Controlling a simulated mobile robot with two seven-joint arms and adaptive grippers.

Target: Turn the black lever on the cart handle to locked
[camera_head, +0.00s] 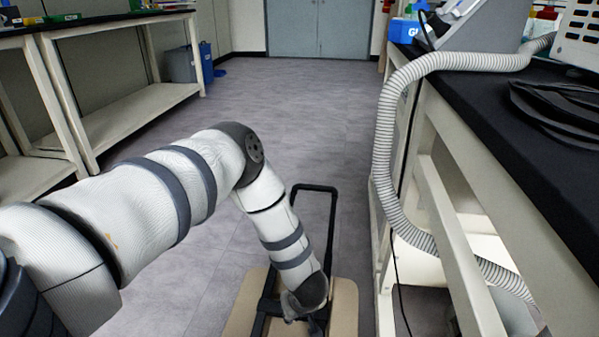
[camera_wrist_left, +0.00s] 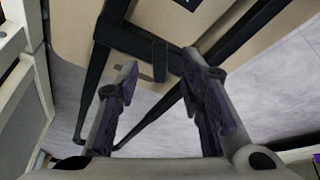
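The cart has a tan platform (camera_head: 345,308) and a black tubular handle (camera_head: 332,225) that stands up as a loop in the head view. In the left wrist view, the black frame (camera_wrist_left: 120,38) crosses the tan platform (camera_wrist_left: 75,28). A short black piece (camera_wrist_left: 160,62) sticks out from the frame there and may be the lever; I cannot tell its setting. My left gripper (camera_wrist_left: 160,75) is open, with its two fingers apart and the short piece beyond the gap between their tips. In the head view, my left wrist hides the handle's lower part. My right gripper is not in view.
A black-topped bench (camera_head: 530,150) with white legs stands close on the right. A ribbed grey hose (camera_head: 384,150) hangs down its side, near the cart. A white shelf bench (camera_head: 130,115) stands at the left. The grey floor (camera_head: 290,110) ahead is clear.

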